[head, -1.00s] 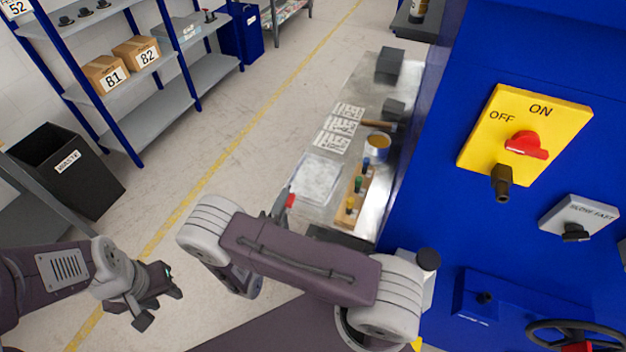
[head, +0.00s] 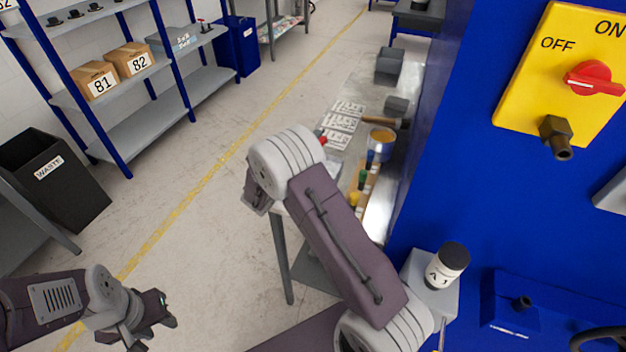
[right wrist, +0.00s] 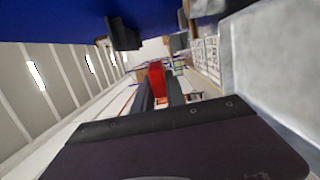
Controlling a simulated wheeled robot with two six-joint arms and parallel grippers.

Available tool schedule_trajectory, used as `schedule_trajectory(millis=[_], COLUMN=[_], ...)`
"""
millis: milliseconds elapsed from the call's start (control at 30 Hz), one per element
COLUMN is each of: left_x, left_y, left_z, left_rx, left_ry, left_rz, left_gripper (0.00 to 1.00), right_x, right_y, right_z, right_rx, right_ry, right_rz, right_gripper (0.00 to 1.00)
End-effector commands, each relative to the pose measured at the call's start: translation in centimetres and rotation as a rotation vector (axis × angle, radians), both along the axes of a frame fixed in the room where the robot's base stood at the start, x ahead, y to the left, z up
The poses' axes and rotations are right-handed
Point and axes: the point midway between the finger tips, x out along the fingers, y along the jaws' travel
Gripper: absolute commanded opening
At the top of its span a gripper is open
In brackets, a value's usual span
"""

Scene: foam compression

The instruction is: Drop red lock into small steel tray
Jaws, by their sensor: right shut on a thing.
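The red lock (right wrist: 157,78) is between the fingers of my right gripper (right wrist: 159,92) in the right wrist view, and the gripper is shut on it. In the head view, a bit of red (head: 321,136) shows past my right arm's wrist; the arm hides the gripper itself. A grey metal surface (right wrist: 272,60), seemingly the small steel tray, fills the right of the right wrist view, beside the lock and apart from it. In the head view my right arm covers the tray's place. My left gripper (head: 152,326) is open and empty, low at the left over the floor.
The bench (head: 377,220) carries printed cards (head: 340,123), a round tin (head: 381,140), colored bottles and dark blocks (head: 389,68). The blue machine (head: 450,170) with its yellow switch plate stands close on the right. A waste bin (head: 45,180) and shelves are at the left.

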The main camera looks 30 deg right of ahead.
Motion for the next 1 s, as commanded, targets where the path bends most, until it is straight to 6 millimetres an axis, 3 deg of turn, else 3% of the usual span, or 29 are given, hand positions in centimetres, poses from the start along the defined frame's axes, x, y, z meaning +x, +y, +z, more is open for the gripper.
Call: schedule_trajectory(millis=[400,767,800,900,1000], left_x=[0.0,0.0,0.0,0.0,0.0], left_y=[0.0,0.0,0.0,0.0,0.0], left_z=[-2.3,-2.4,-2.4,-2.4,-2.4], left_rx=[0.000,0.000,0.000,0.000,0.000], left_ry=[0.000,0.000,0.000,0.000,0.000], left_rz=[0.000,0.000,0.000,0.000,0.000], left_gripper=[0.36,0.36,0.36,0.36,0.36], right_x=[0.0,0.0,0.0,0.0,0.0], right_y=[0.1,0.1,0.1,0.1,0.1], right_z=[-5.3,-5.9,-5.9,-5.9,-5.9], right_rx=[-0.001,0.001,0.001,0.001,0.001], right_ry=[0.001,-0.001,-0.001,-0.001,-0.001], right_rz=[0.001,0.001,0.001,0.001,0.001], right_gripper=[0.00,0.00,0.19,0.42,0.42])
